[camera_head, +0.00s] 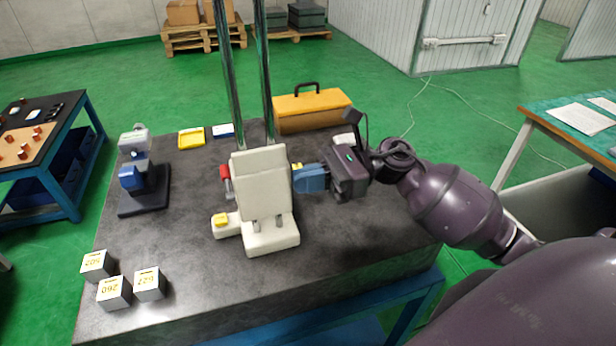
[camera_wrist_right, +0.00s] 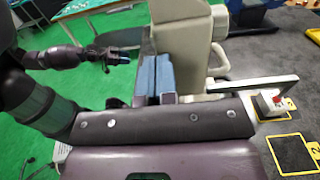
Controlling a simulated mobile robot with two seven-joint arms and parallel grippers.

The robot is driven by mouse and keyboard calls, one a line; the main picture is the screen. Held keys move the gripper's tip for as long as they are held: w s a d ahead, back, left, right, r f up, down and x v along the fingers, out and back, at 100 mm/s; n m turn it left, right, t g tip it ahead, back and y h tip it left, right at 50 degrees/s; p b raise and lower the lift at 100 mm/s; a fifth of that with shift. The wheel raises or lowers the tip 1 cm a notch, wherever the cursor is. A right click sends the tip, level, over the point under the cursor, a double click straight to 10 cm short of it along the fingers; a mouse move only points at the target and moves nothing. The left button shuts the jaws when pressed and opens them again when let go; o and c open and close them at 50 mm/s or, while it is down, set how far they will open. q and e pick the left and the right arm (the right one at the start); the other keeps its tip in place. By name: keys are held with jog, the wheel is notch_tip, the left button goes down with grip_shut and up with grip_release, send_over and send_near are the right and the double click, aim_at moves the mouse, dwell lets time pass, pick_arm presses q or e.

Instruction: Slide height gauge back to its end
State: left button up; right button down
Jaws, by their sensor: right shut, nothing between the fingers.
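The height gauge (camera_head: 262,185) stands on the dark surface plate (camera_head: 180,270). It has a cream body and foot, and two tall chrome columns rise behind it. A red part shows on its left side and a yellow one on its foot. My right gripper (camera_head: 300,178) is at the body's right side, its blue fingers shut and empty. I cannot tell whether they touch the body. In the right wrist view the shut fingers (camera_wrist_right: 159,75) are beside the cream body (camera_wrist_right: 185,45). What seems to be my left gripper (camera_wrist_right: 122,59) shows there too, small; its jaws are unclear.
A smaller instrument (camera_head: 138,175) on a dark base stands at the plate's left. Several pale numbered blocks (camera_head: 115,292) sit at the front left. A yellow toolbox (camera_head: 312,110) is at the back, with a yellow tray (camera_head: 191,138) left of it. The front middle is clear.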

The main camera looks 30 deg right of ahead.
aim_at(261, 189)
jog(key=x, duration=0.7)
jog(key=shift+a, duration=0.2)
jog(key=shift+w+a, duration=0.1)
jog(key=shift+a, duration=0.35)
pick_arm(q)
jog(key=shift+s+f, duration=0.3)
jog(key=shift+f, duration=0.2)
jog(key=shift+w+r, duration=0.15)
jog(key=shift+w, duration=0.1)
jog(key=shift+d+b, duration=0.1)
jog(key=shift+b, duration=0.25)
pick_arm(e)
jog(key=shift+d, duration=0.15)
